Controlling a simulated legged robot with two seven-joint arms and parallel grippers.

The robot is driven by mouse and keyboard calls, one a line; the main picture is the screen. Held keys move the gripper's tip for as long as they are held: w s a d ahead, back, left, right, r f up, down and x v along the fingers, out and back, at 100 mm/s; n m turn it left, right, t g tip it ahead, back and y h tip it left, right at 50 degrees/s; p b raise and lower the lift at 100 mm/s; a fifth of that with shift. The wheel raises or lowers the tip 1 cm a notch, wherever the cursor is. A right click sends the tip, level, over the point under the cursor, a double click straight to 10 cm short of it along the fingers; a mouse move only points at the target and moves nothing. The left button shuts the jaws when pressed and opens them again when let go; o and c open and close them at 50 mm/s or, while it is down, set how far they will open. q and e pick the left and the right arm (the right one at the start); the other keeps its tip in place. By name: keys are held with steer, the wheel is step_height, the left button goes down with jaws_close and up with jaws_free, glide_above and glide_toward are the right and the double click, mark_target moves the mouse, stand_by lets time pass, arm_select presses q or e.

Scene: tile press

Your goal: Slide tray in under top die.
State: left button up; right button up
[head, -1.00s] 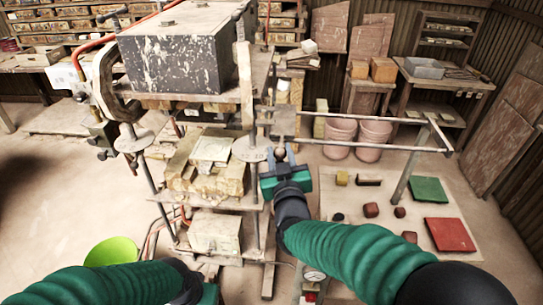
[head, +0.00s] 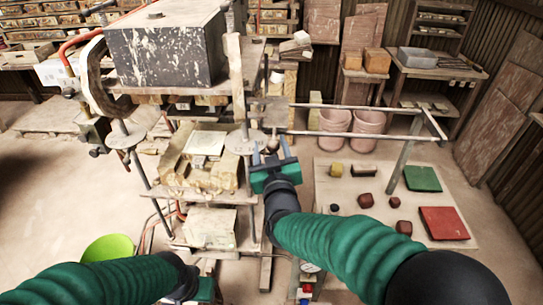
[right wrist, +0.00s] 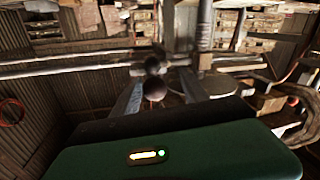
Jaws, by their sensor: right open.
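A small grey plate (head: 277,110), apparently the tray's outer end, sits at the press end of the two rails. A round knob (head: 272,145) is in front of it; the right wrist view shows the knob (right wrist: 155,89) between my fingers, with clear space on both sides. My right gripper (head: 271,151) is open around the knob. The top die (head: 203,101) hangs under the press's upper plate. Below it, a pale slab (head: 207,143) rests on yellowish blocks. How far the tray reaches under the die is hidden by the post. My left gripper's fingers are out of sight at the bottom.
Rails (head: 365,107) run right from the press to a leg (head: 404,155). A lime bowl (head: 110,249) is at lower left.

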steer(key=s+d+b, duration=0.3)
steer(key=s, duration=1.3)
steer(key=shift+f, duration=0.1)
steer(key=d+f+m+g, duration=0.1)
steer(key=d+f+g, duration=0.25)
steer(key=f, duration=0.35)
steer(key=d+f+g, duration=0.3)
steer(key=d+f, duration=0.1)
steer(key=f, duration=0.4)
steer(key=s+d+f+m+g+h, duration=0.3)
steer(key=s+d+f+g, duration=0.5)
steer(key=s+d+f, duration=0.4)
steer(key=shift+s+d, duration=0.25)
steer(key=shift+d, duration=0.95)
steer(key=shift+w+a+g, duration=0.1)
steer(key=shift+a+g, duration=0.1)
steer(key=shift+g, duration=0.05)
